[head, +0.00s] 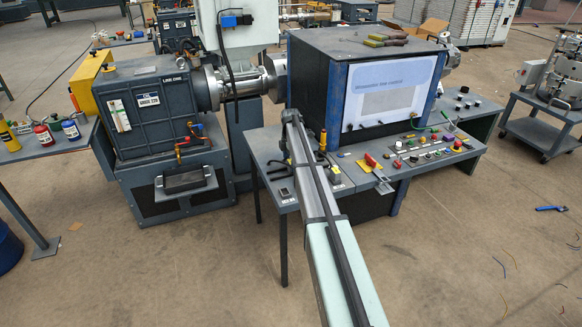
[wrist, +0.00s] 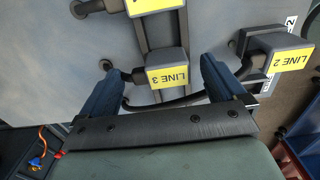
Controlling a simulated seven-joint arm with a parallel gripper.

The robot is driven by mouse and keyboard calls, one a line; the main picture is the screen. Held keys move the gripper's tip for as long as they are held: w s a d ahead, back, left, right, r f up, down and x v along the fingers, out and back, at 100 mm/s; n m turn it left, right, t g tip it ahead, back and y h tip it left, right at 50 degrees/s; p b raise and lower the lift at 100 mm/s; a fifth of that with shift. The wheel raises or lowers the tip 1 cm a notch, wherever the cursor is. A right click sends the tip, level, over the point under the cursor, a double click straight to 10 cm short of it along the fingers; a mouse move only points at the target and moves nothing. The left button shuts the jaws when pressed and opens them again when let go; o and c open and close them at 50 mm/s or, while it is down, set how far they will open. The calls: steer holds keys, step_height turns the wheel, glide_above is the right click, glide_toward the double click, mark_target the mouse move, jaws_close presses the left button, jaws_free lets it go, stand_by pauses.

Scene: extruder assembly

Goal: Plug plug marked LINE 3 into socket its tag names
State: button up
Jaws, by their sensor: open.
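In the wrist view, the plug marked LINE 3 (wrist: 165,62) is a grey block with a yellow tag. It lies between the two blue fingers of my open gripper (wrist: 162,68), with a visible gap on its left side. A black cable (wrist: 180,101) runs close by the fingers. The plug marked LINE 2 (wrist: 272,45) is to the right, beside a black-and-white label plate partly hidden by it. In the head view, my arm reaches over the grey side table (head: 270,150); the fingers and LINE 3 plug cannot be made out there. A dark socket-like block (head: 284,192) sits near the table's front edge.
Another yellow-tagged plug (wrist: 155,4) is cut off at the top of the wrist view. In the head view, a control panel (head: 425,150) with knobs and a red-handled switch (head: 376,166) stands right of my arm. A blue-framed cabinet (head: 375,85) rises behind it.

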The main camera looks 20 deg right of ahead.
mark_target(290, 161)
steer(key=shift+f, duration=0.5)
steer(key=shift+c, duration=0.2)
steer(key=c, duration=1.1)
step_height(290, 161, up, 10)
steer(key=shift+r, duration=0.1)
